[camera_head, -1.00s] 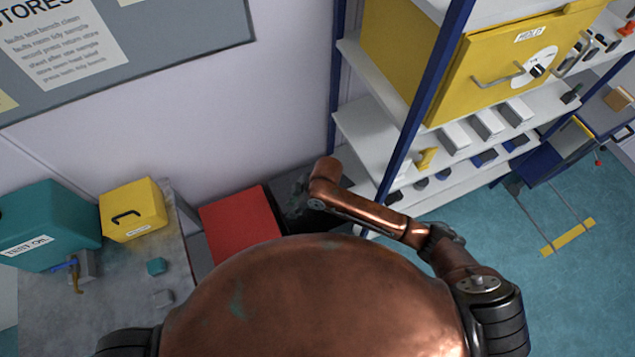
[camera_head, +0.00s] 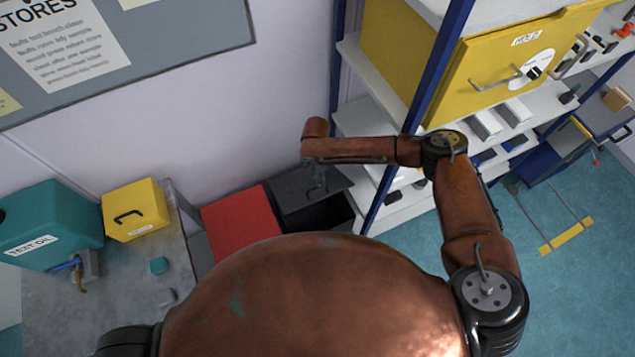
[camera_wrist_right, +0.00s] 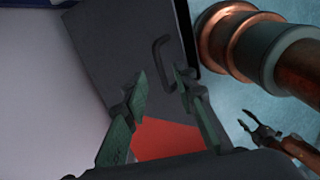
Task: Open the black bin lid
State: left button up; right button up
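The black bin (camera_head: 335,217) stands right of the red-lidded bin, and its dark interior shows. Its dark grey lid (camera_head: 288,189) is tilted up toward the wall behind the opening. My right gripper (camera_head: 318,187) is in front of the lid. In the right wrist view the lid (camera_wrist_right: 110,50) fills the upper middle, with its bar handle (camera_wrist_right: 160,50) beyond my right gripper's fingers (camera_wrist_right: 163,85). The fingers are apart with nothing between them; contact with the lid cannot be told. What looks like my left gripper (camera_wrist_right: 264,132) shows at lower right with parted jaws, away from the bin.
The red bin lid (camera_head: 240,222) is directly left of the black bin. A blue-posted shelf rack (camera_head: 385,190) with a yellow cabinet (camera_head: 500,65) stands close on the right. A bench (camera_head: 110,275) at left holds a teal box (camera_head: 45,225) and a yellow box (camera_head: 133,208).

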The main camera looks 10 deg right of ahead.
jog(key=shift+s+f+p, duration=0.1)
jog(key=shift+f+p, duration=0.2)
jog(key=shift+f, duration=1.65)
jog(key=shift+c, duration=0.6)
grip_shut()
